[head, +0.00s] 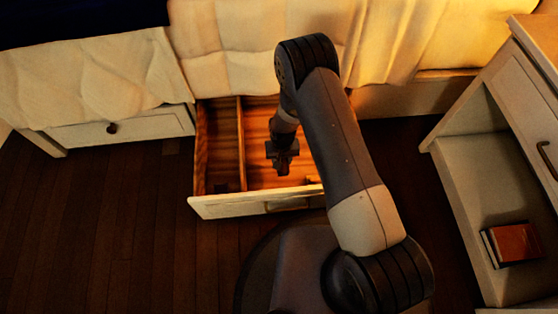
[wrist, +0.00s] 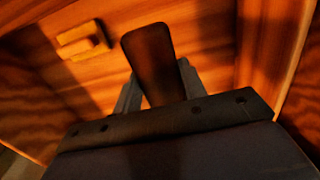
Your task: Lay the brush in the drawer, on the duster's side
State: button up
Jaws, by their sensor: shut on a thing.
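The drawer (head: 243,208) is pulled out below the bed, with a divider (head: 241,145) splitting it into a left and a right compartment. My gripper (head: 282,165) points down over the right compartment. It is shut on the brush, whose dark brown, flat, rounded part (wrist: 150,62) stands out between the fingers in the wrist view. The rest of the brush is hidden by the gripper. A small pale wooden block with a dark part (wrist: 78,39) lies on the drawer floor beyond the fingers. I cannot tell which thing is the duster.
A small dark shape (head: 221,188) lies near the front of the left compartment. A closed drawer (head: 125,128) is at the left under the pale bedspread (head: 95,80). A cabinet (head: 485,170) at the right has a red book (head: 515,243) on its shelf. Dark floor lies in front.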

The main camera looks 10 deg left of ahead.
notch_tip(320, 180, down, 10)
jog(key=b, duration=0.4)
jog(key=shift+a+f, duration=0.1)
jog(key=shift+f, duration=0.1)
jog(key=shift+f+b, duration=0.25)
jog(key=shift+b, duration=0.05)
jog(key=o, duration=1.1)
jog(key=shift+r, duration=0.1)
notch_tip(320, 180, up, 12)
jog(key=p, duration=0.5)
jog(key=shift+r, duration=0.2)
jog(key=shift+r+p, duration=0.1)
jog(key=shift+p, duration=0.3)
